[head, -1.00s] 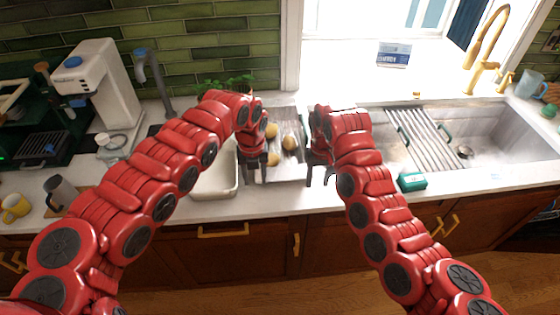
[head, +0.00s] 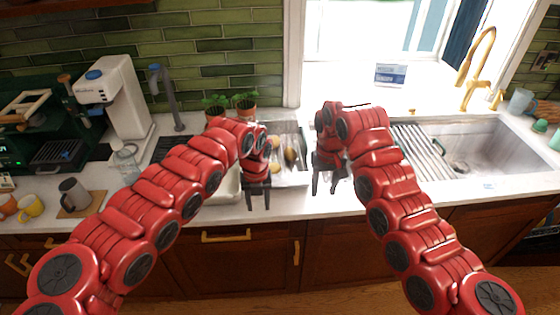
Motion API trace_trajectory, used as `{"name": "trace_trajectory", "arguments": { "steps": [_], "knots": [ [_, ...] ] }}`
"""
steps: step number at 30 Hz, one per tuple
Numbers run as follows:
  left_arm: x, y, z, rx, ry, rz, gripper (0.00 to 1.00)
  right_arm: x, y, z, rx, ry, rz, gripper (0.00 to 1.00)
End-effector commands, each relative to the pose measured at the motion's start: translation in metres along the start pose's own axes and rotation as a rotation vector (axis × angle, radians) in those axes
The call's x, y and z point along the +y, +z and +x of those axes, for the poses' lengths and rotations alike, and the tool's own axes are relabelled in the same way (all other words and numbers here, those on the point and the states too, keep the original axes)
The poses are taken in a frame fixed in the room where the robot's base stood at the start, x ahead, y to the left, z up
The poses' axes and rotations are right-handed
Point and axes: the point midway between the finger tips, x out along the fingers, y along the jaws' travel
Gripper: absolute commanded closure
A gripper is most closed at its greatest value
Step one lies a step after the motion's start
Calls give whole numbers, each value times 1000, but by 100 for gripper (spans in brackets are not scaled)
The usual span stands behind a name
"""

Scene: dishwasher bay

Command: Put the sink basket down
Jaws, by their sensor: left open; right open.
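The sink basket (head: 296,174) is a grey, shallow container holding several yellowish round items and a darker one. It sits on the white counter to the left of the sink, between my two grippers. My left gripper (head: 258,204) is open and empty at the basket's front left, with its fingers pointing down. My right gripper (head: 325,190) is open and empty to the basket's right, also pointing down. My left gripper and wrist hide the basket's left side. Neither gripper holds the basket.
The steel sink (head: 487,150) with a slatted drying rack (head: 418,150) and gold faucet (head: 478,65) is at the right. A white tub (head: 228,190) is left of the basket.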

Motion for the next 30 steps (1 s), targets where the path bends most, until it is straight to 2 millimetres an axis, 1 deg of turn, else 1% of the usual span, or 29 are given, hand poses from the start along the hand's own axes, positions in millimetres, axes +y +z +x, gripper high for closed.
{"name": "trace_trajectory", "arguments": {
  "steps": [1, 3, 7, 10, 15, 30],
  "knots": [
    [0, 0, 0, 0, 0, 0, 52, 1, -1, -8, 1, 5, -1, 52],
    [0, 0, 0, 0, 0, 0, 52, 1, -2, -19, 1, 6, -1, 52],
    [0, 0, 0, 0, 0, 0, 52, 0, -3, -34, 1, 3, -1, 52],
    [0, 0, 0, 0, 0, 0, 52, 0, -3, -42, 1, 1, -1, 52],
    [0, 0, 0, 0, 0, 0, 52, 0, -3, -46, -1, -1, 0, 52],
    [0, 0, 0, 0, 0, 0, 52, 0, -3, -45, -2, -1, -1, 52]
  ]
}}
